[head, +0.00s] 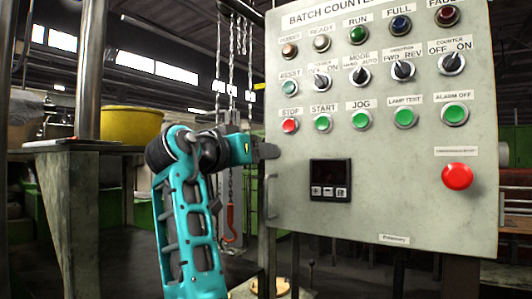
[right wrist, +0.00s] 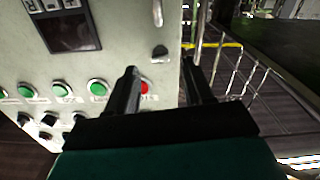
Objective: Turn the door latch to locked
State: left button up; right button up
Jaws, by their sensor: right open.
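The control cabinet door (head: 400,215) is a pale grey panel with buttons and switches. A small dark knob, which looks like the latch (right wrist: 160,51), sits near the door's edge in the right wrist view; which way it is turned I cannot tell. In the head view it is hidden by or merges with my gripper. My right gripper (head: 267,151) is at the door's left edge. In the right wrist view the gripper (right wrist: 160,66) is open and empty, its fingertips apart on either side of the latch, which shows beyond them. My left gripper is not in view.
A metal pull handle (right wrist: 157,12) is on the door near the latch. A red stop button (head: 290,126) and an emergency button (head: 458,176) stick out. Chains with an orange hook (head: 230,225) hang behind my arm. A yellow bowl (head: 132,124) stands at left.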

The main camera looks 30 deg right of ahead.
jog(key=shift+x, duration=1.8)
grip_shut()
